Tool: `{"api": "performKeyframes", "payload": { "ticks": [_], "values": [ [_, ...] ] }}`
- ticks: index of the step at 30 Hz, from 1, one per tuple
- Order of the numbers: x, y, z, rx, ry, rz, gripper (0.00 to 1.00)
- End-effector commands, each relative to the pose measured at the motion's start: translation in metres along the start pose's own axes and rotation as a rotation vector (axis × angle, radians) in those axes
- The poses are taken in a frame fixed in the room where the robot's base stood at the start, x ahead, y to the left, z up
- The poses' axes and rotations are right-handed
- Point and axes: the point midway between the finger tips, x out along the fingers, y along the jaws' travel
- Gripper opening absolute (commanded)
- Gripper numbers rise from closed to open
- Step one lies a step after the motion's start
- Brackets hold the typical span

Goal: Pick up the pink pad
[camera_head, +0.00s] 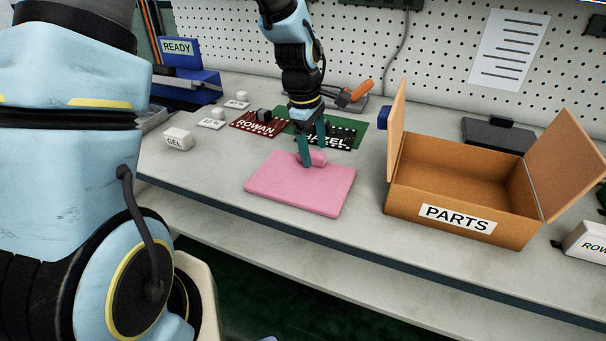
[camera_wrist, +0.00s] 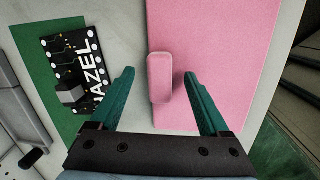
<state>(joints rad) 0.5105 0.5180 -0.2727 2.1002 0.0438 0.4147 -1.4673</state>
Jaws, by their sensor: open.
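The pink pad (camera_head: 298,188) lies flat on the workbench near its front edge, and has a raised pink block (camera_head: 316,158) at its far edge. In the wrist view the pad (camera_wrist: 215,50) fills the upper middle, and the raised block (camera_wrist: 160,78) sits on its left edge. My gripper (camera_head: 309,163) is over the pad's far edge, pointing down. In the wrist view its two green fingers (camera_wrist: 159,75) are apart, one on each side of the raised block. Gaps show between the fingers and the block, and I cannot tell their exact height.
The black HAZEL board (camera_head: 322,137) on a green mat (camera_head: 352,127) lies just behind the pad, with the red ROWAN board (camera_head: 254,122) to its left. An open PARTS box (camera_head: 412,205) stands to the right. A white GEL box (camera_head: 177,139) stands left. Bare bench lies left of the pad.

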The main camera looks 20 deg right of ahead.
Motion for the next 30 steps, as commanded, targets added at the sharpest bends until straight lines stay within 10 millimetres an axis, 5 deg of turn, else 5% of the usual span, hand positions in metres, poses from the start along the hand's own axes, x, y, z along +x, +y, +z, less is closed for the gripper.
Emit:
{"api": "performKeyframes", "payload": {
  "ticks": [9, 30],
  "values": [
    [0.0069, -0.0001, -0.0003, -0.001, 0.001, 0.001, 0.8],
    [0.0065, -0.0001, -0.0003, -0.001, 0.001, 0.001, 0.01]
  ]
}}
